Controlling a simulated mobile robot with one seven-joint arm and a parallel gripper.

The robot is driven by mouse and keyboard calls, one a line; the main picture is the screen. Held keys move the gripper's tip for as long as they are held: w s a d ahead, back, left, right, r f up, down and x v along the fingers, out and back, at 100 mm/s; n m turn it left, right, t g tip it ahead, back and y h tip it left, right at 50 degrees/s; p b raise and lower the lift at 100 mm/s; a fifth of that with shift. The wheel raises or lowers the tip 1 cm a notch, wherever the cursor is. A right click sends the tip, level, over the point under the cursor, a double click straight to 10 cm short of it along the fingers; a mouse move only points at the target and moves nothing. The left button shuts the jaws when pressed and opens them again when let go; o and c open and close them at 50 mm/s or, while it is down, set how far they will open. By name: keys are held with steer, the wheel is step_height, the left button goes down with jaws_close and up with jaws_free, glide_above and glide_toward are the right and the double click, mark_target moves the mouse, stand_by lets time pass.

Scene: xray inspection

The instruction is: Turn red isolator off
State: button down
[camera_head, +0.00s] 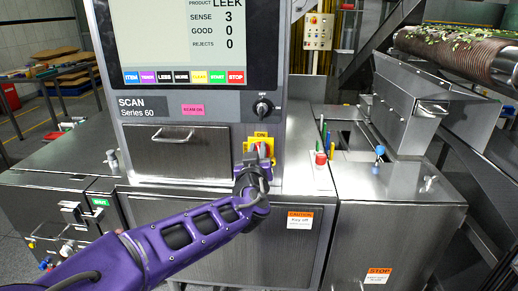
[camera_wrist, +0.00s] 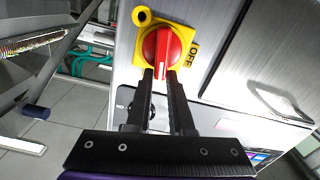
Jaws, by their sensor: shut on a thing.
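The red isolator is a round red knob (camera_wrist: 176,46) on a yellow plate (camera_wrist: 147,18) on the front of the grey scanner cabinet. In the wrist view an OFF label (camera_wrist: 193,55) shows at the plate's right edge. My gripper (camera_wrist: 163,76) is shut on the ridge of the red knob, one dark finger on each side. In the head view the yellow plate (camera_head: 262,138) shows an ON label at its top, and my gripper (camera_head: 257,158) covers much of the knob.
The scanner screen (camera_head: 190,40) stands above. A black rotary key switch (camera_head: 262,107) sits just above the isolator. A drawer with a handle (camera_head: 172,136) is to the left. A red button (camera_head: 320,159) stands on the counter to the right.

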steer(key=shift+w+a+f+n+p, duration=0.15)
steer(key=shift+a+f+n, duration=0.25)
steer(key=shift+n, duration=2.2)
steer(key=shift+s+a+f+n+p, duration=0.15)
steer(key=shift+a+f+n, duration=0.25)
steer(key=shift+n, duration=2.2)
steer(key=shift+w+a+f+n+p, duration=0.15)
steer(key=shift+a+f+n, duration=0.25)
steer(key=shift+n, duration=2.2)
steer(key=shift+f, duration=0.1)
steer(key=shift+d, duration=0.1)
steer(key=c, duration=0.8)
jaws_free()
steer(key=shift+s+f, duration=0.1)
steer(key=shift+s, duration=0.1)
